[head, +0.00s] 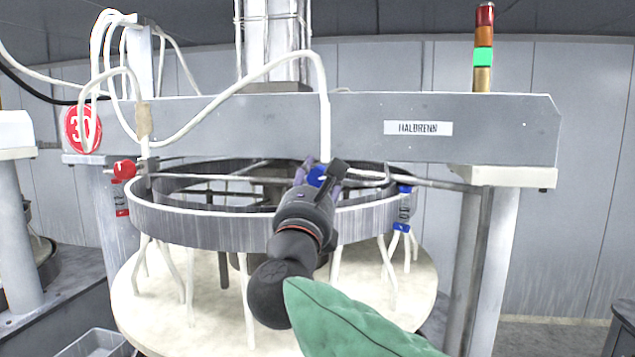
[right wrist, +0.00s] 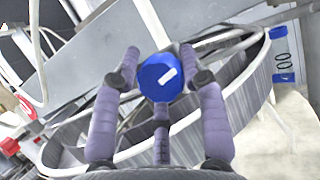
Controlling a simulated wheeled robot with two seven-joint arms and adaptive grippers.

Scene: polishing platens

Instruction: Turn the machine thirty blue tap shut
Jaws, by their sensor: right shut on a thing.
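The machine carries a red round sign (head: 82,128) reading 30. The blue tap (head: 318,177) is mostly hidden behind my right gripper (head: 325,172) in the head view. In the right wrist view the blue tap (right wrist: 161,78) is a round knob with a white mark on its face, the mark slanting up to the right. My right gripper (right wrist: 160,75) has its purple padded fingers around the knob, shut on it. A red tap (head: 124,169) sits at the left of the same machine. My left gripper is not in view.
A grey beam (head: 350,125) labelled HALBRENN spans above the ring (head: 215,228) and the pale round platen (head: 220,320). White hoses hang over the beam. A signal tower (head: 483,50) shows green.

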